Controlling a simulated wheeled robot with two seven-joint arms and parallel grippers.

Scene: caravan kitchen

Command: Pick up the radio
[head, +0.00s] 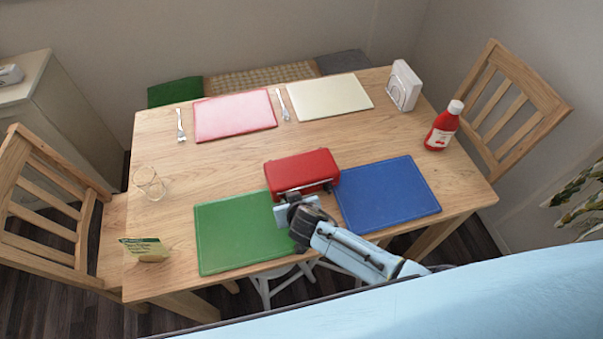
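The red radio (302,170) lies on the wooden table near its middle, between the green placemat and the blue placemat. A dark and metallic handle or edge shows along its near side. My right gripper (287,203) comes in from the lower right and is at the near-left side of the radio, over the green placemat. The wrist hides much of the fingers, so I cannot tell whether they are open or shut, or whether they touch the radio. My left gripper is not in view.
Around the radio lie a green placemat (230,238), a blue placemat (388,195), a pink placemat (234,115) and a cream placemat (329,97). A glass (149,183), a small packet (145,250), a ketchup bottle (443,127) and a napkin holder (403,86) stand near the edges.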

